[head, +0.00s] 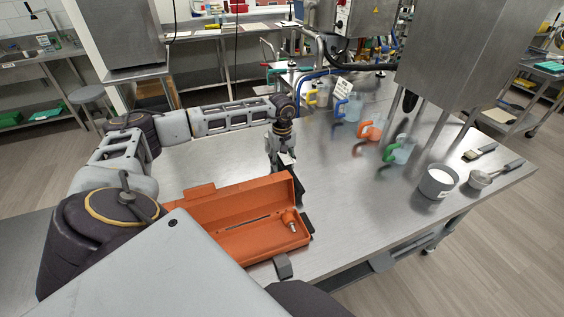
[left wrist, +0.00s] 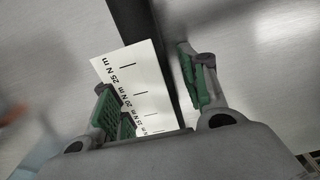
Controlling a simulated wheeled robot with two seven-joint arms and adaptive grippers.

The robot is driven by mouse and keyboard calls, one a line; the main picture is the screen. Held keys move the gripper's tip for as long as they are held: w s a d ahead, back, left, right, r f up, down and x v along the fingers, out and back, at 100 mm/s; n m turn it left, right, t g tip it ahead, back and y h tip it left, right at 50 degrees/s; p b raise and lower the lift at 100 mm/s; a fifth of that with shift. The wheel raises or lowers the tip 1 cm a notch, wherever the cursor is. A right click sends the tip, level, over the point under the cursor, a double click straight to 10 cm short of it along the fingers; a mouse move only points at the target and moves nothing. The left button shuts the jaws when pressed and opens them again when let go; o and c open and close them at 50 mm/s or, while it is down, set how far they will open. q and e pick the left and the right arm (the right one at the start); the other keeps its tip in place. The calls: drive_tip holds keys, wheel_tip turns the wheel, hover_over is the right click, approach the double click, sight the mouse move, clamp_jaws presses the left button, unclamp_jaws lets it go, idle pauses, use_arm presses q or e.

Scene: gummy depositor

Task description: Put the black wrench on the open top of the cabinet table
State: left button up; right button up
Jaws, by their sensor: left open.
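My left gripper (head: 283,165) points down over the steel table (head: 340,180), just behind the orange toolbox (head: 216,205). In the left wrist view the left gripper (left wrist: 147,72) is open. A dark bar (left wrist: 138,22), apparently the black wrench, runs between its fingers, with a white scale plate (left wrist: 130,80) marked in N m beside it. I cannot tell whether the fingers touch either. In the head view a dark piece (head: 305,193) shows at the toolbox's right end; I cannot tell if it is the wrench. No separate cabinet table is clearly identifiable. My right gripper is not in view.
Jugs with blue (head: 339,106), orange (head: 371,130) and green (head: 402,149) handles stand at the table's right side. A metal pot (head: 437,182) and a scoop (head: 490,176) are nearer its right edge. Steel between the toolbox and the jugs is clear. A steel hopper (head: 470,50) rises behind.

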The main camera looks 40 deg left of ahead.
sight(282, 157)
use_arm(q)
drive_tip(key=shift+r+p, duration=0.3)
drive_tip(key=shift+r, duration=0.25)
drive_tip(key=shift+r+p, duration=0.4)
drive_tip(key=shift+r, duration=0.2)
wheel_tip(282, 157, up, 4)
drive_tip(key=shift+f+p, duration=0.1)
drive_tip(key=shift+p, duration=0.95)
drive_tip(key=shift+r, duration=0.35)
drive_tip(key=shift+r+p, duration=1.25)
drive_tip(key=shift+r, duration=0.65)
drive_tip(key=shift+r+p, duration=0.3)
drive_tip(key=shift+r, duration=0.5)
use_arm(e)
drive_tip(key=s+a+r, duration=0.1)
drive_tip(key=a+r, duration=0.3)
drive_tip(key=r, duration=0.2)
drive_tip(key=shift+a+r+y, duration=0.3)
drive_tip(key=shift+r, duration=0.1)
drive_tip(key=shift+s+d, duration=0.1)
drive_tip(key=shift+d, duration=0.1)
